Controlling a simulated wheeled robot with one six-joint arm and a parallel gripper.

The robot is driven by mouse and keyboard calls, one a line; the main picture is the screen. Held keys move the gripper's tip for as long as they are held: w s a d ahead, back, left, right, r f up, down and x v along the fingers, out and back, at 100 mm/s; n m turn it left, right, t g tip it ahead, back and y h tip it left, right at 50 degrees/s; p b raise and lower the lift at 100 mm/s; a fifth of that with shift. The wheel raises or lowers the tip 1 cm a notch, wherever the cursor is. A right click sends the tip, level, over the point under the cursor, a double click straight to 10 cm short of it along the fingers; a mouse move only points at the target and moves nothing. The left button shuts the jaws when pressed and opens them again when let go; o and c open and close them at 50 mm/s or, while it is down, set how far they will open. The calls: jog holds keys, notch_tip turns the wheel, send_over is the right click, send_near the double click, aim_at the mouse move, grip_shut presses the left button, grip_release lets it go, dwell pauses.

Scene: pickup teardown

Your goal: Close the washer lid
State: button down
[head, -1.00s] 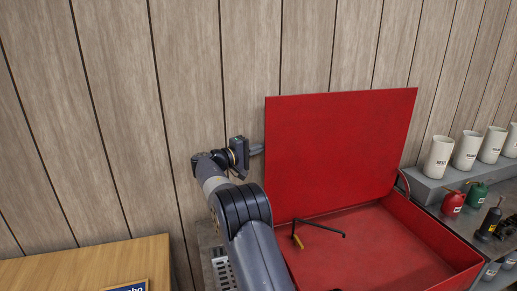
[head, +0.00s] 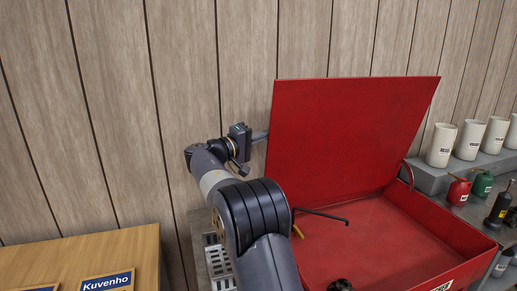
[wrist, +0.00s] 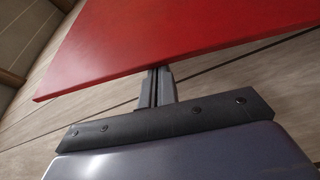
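The red washer lid (head: 345,130) stands raised at the back of the red washer basin (head: 350,245), tilted somewhat forward over it. In the wrist view the lid (wrist: 180,45) spans the top, with its edge close to the fingers. My gripper (head: 262,135) is behind the lid's left edge, between the lid and the wood wall; its fingertips are partly hidden by the lid. In the wrist view the fingers of my gripper (wrist: 158,80) lie close together with nothing seen between them, reaching up to the lid's edge. Contact with the lid's back seems likely but is not clear.
A black bent spout with a yellow part (head: 322,214) stands in the basin. White canisters (head: 441,145), red and green oil cans (head: 459,191) stand on shelves at right. A wooden table (head: 85,262) with blue signs is at lower left. The wood-plank wall is close behind.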

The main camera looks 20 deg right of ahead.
jog(key=s+f+m+b, duration=0.2)
jog(key=s+f+b, duration=0.2)
jog(key=b, duration=0.6)
jog(key=s+a+f+m+g+h+b, duration=0.1)
jog(key=s+f+m+b, duration=0.2)
jog(key=s+b, duration=0.6)
jog(key=s+a+f+m+h+b, duration=0.1)
jog(key=s+f+b, duration=0.5)
jog(key=b, duration=0.6)
jog(key=shift+s+f+m+g+b, duration=0.15)
jog(key=shift+s+m+g+b, duration=0.15)
jog(key=shift+m, duration=0.4)
